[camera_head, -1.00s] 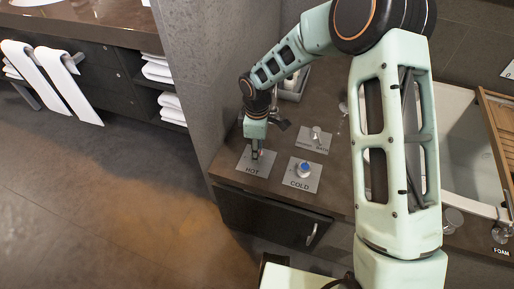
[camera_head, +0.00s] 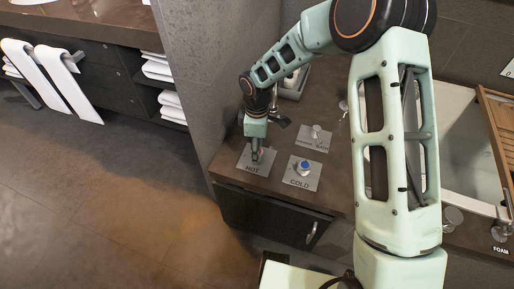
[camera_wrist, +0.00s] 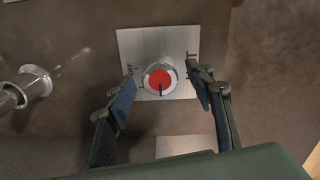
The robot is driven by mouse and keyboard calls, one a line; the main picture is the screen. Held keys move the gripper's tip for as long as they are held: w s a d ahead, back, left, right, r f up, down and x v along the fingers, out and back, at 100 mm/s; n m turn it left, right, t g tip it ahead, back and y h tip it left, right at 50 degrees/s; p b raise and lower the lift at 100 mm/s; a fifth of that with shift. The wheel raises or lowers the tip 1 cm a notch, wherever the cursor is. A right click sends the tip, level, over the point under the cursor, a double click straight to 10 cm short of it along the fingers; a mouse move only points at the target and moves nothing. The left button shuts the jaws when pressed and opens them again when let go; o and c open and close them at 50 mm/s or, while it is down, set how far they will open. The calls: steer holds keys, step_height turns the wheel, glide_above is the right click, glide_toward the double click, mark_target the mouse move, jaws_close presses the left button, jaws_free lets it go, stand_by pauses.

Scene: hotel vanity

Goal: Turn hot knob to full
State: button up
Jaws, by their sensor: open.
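The hot knob (camera_wrist: 160,80) shows in the wrist view as a round silver knob with a red top and a dark pointer line towards the bottom of the picture. It sits on a square metal plate (camera_wrist: 181,42) with small dark markings at its left and right sides. My gripper (camera_wrist: 161,73) is open, with one finger on each side of the knob. Small gaps appear between the fingers and the knob. In the head view my gripper (camera_head: 256,152) points down over the plate labelled HOT (camera_head: 251,168) and mostly hides the knob.
A blue-topped cold knob (camera_head: 304,167) stands on its own plate just right of the hot one. Another silver knob (camera_head: 316,131) is on a plate behind. A tub (camera_head: 466,150) is at the right. A cabinet door (camera_head: 262,213) is below the counter's front edge.

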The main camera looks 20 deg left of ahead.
step_height(320, 180, up, 12)
stand_by(0.5)
stand_by(0.3)
